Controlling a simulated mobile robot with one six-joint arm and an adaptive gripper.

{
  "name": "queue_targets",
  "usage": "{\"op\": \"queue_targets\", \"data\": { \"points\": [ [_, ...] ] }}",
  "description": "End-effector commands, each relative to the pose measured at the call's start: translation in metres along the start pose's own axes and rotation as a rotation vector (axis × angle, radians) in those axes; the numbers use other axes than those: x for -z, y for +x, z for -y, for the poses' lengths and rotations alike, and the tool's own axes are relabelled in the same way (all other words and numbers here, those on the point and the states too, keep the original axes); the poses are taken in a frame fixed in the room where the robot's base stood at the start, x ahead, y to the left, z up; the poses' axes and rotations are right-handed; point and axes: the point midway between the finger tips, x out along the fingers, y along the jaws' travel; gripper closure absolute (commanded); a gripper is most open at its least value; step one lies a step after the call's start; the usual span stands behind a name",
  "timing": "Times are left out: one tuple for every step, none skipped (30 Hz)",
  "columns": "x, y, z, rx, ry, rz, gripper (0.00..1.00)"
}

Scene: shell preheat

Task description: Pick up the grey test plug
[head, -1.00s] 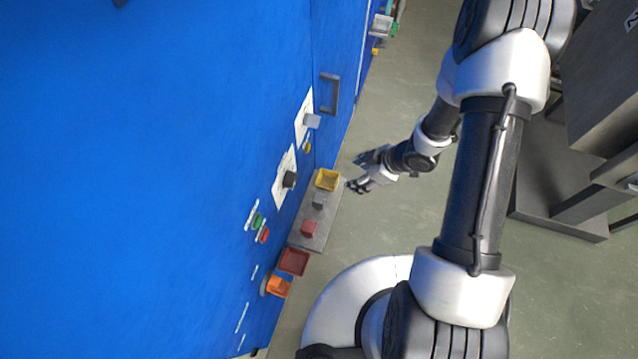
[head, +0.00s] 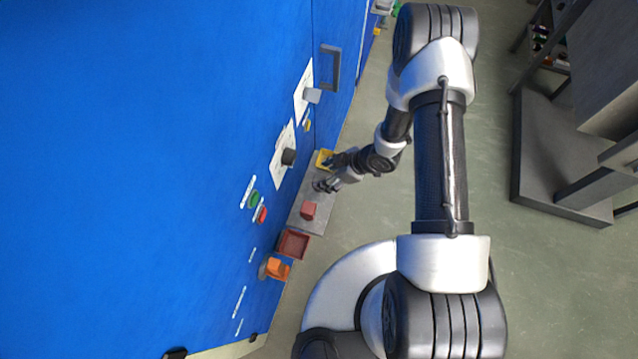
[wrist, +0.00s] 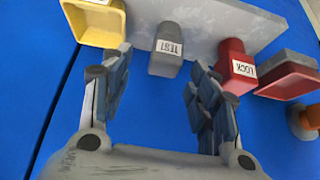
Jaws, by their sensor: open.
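The grey test plug (wrist: 168,50), a block with a white label reading TEST, stands on a grey shelf (wrist: 208,22) against the blue cabinet. In the wrist view it lies ahead of my gripper (wrist: 160,85), between the lines of its two fingers. The fingers are open and nothing is held between them. In the head view my gripper (head: 327,172) is over the shelf (head: 318,212), and the plug is hidden behind it there.
A yellow tray (wrist: 98,24) is left of the plug. A red block labelled LOCK (wrist: 236,70) is to its right, then a dark red tray (wrist: 290,82) and an orange object (wrist: 304,124). The blue cabinet (head: 150,180) has knobs, buttons and a handle (head: 330,68).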

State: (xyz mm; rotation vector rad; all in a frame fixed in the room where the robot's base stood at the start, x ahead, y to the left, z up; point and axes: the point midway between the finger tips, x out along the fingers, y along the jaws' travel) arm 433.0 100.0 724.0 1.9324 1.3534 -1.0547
Motion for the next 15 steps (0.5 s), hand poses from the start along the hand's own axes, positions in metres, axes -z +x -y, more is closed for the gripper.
{"op": "queue_targets", "data": {
  "points": [
    [0.0, 0.004, 0.001, 0.001, -0.001, 0.0, 0.45],
    [-0.001, 0.007, 0.002, 0.002, -0.001, 0.0, 0.45],
    [-0.001, 0.012, 0.003, 0.002, -0.001, 0.0, 0.45],
    [-0.001, 0.016, 0.004, 0.003, -0.001, 0.0, 0.45],
    [-0.001, 0.021, 0.005, 0.003, -0.002, 0.0, 0.45],
    [-0.001, 0.028, 0.006, 0.003, -0.002, 0.0, 0.45],
    [-0.001, 0.033, 0.007, 0.003, -0.001, 0.0, 0.45],
    [-0.001, 0.037, 0.007, 0.003, -0.002, 0.0, 0.45],
    [-0.001, 0.043, 0.007, 0.003, -0.002, 0.0, 0.45],
    [-0.001, 0.046, 0.006, 0.002, -0.002, 0.0, 0.45],
    [-0.001, 0.049, 0.006, 0.002, -0.002, 0.0, 0.45],
    [0.0, 0.051, 0.006, 0.001, -0.001, 0.0, 0.45],
    [0.0, 0.051, 0.006, 0.001, -0.001, 0.0, 0.45],
    [0.0, 0.051, 0.006, 0.0, 0.0, 0.0, 0.45],
    [0.0, 0.051, 0.006, 0.0, 0.0, 0.0, 0.45]
  ]
}}
